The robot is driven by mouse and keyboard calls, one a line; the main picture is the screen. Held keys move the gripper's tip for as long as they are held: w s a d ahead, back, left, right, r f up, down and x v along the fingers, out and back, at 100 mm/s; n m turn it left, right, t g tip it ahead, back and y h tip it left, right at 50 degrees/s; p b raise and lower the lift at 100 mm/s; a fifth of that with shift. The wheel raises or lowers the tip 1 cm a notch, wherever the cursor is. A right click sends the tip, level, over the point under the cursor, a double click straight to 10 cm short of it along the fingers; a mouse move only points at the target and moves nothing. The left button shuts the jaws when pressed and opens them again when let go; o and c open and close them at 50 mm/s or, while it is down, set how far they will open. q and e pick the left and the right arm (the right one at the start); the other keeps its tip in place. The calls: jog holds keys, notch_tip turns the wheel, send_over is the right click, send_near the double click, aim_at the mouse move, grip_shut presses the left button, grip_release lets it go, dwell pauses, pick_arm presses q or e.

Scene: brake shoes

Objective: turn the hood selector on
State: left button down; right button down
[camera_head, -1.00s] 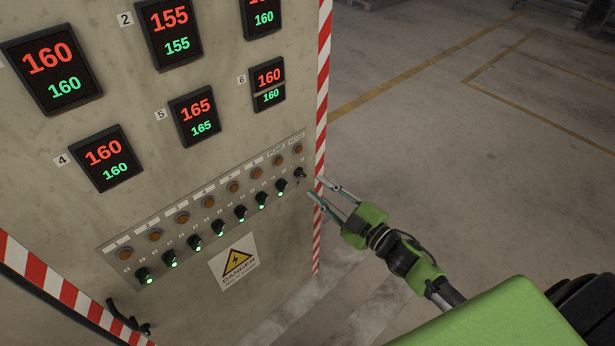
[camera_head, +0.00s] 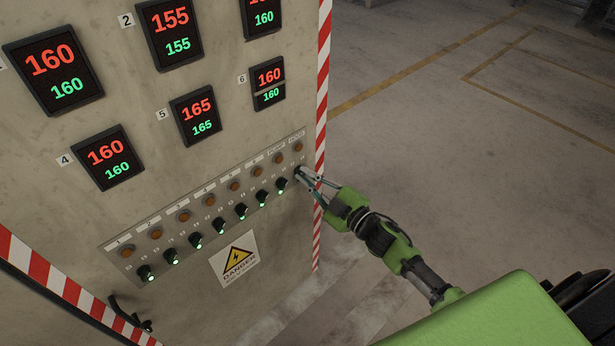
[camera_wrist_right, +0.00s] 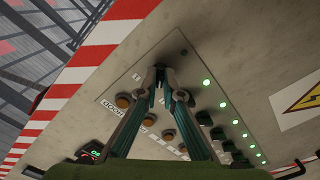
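The hood selector (camera_head: 296,170) is the small dark knob at the right end of the lower row on the control panel, under the orange hood lamp (camera_head: 298,146), which looks unlit. My right gripper (camera_head: 300,174) has its fingertips at this knob and mostly hides it. In the right wrist view the fingers (camera_wrist_right: 163,76) converge close together at the panel, with the knob between the tips; its angle cannot be made out. The hood lamp also shows there (camera_wrist_right: 123,100), beside the HOOD label. My left gripper is not in view.
Several neighbouring selectors (camera_head: 241,211) glow green along the row, with orange lamps above them. Digital displays (camera_head: 195,116) sit higher on the cabinet. A red-and-white striped edge (camera_head: 321,110) is just right of the panel. The floor to the right is open.

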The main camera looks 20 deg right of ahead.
jog(key=shift+m+p, duration=0.3)
jog(key=shift+m, duration=0.1)
jog(key=m+p, duration=0.3)
jog(key=m, duration=0.4)
jog(key=shift+m, duration=0.3)
jog(key=m, duration=0.9)
jog(key=shift+m, duration=0.4)
jog(key=c, duration=2.2)
grip_release()
